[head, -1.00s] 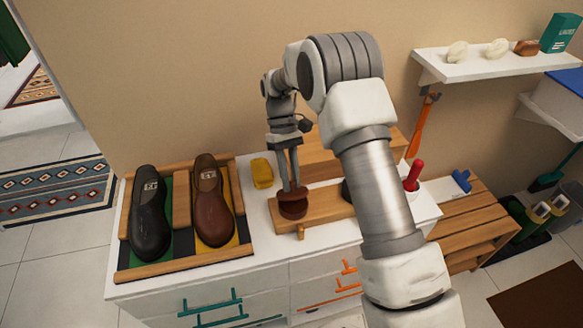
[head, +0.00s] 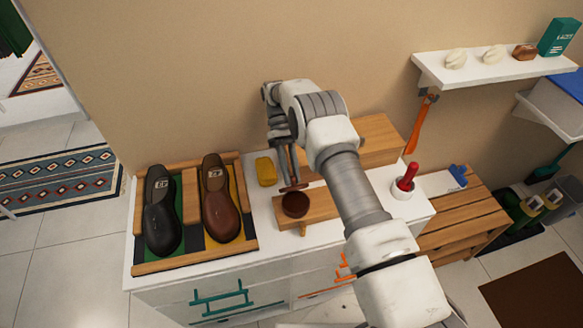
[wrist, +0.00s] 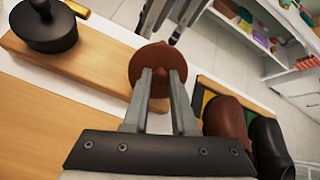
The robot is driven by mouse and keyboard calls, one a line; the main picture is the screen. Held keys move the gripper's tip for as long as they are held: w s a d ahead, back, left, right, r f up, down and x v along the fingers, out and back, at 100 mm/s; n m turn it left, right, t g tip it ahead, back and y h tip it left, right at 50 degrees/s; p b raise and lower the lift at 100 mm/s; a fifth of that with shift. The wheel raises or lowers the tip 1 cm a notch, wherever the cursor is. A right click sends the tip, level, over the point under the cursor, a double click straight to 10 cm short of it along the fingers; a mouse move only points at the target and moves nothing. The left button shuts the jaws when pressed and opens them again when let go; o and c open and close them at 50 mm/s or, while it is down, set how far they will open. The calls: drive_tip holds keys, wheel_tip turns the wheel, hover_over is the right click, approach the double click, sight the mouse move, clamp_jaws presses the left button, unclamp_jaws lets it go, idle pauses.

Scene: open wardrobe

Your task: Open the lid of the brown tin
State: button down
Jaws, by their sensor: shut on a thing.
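The brown tin (head: 295,206) stands on a wooden board (head: 322,207) on the white cabinet top, and its dark round top shows in the head view. My gripper (head: 290,184) is just behind and above the tin. Its fingers are shut on the brown lid (head: 284,189), which looks tilted and raised at the tin's back edge. In the wrist view my gripper (wrist: 160,74) holds the lid (wrist: 150,62) by its middle, and the lid hides most of what is below it. Whether the lid still touches the tin's rim I cannot tell.
A rack (head: 193,257) with a black shoe (head: 162,215) and a brown shoe (head: 220,205) stands to the left. A yellow block (head: 266,171) lies behind. A black tin (wrist: 48,28) shares the board.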

drive_tip(key=shift+w+g+p, duration=0.15)
drive_tip(key=shift+g+p, duration=0.15)
drive_tip(key=shift+p, duration=0.4)
drive_tip(key=c, duration=0.7)
unclamp_jaws()
drive_tip(key=shift+r, duration=0.1)
drive_tip(key=s+d+r, duration=0.1)
drive_tip(key=d+r, duration=0.2)
drive_tip(key=s+d+r, duration=0.1)
drive_tip(key=d+r, duration=0.6)
drive_tip(key=d, duration=0.1)
drive_tip(key=shift+s+d+r, duration=0.15)
drive_tip(key=shift+s+r, duration=0.25)
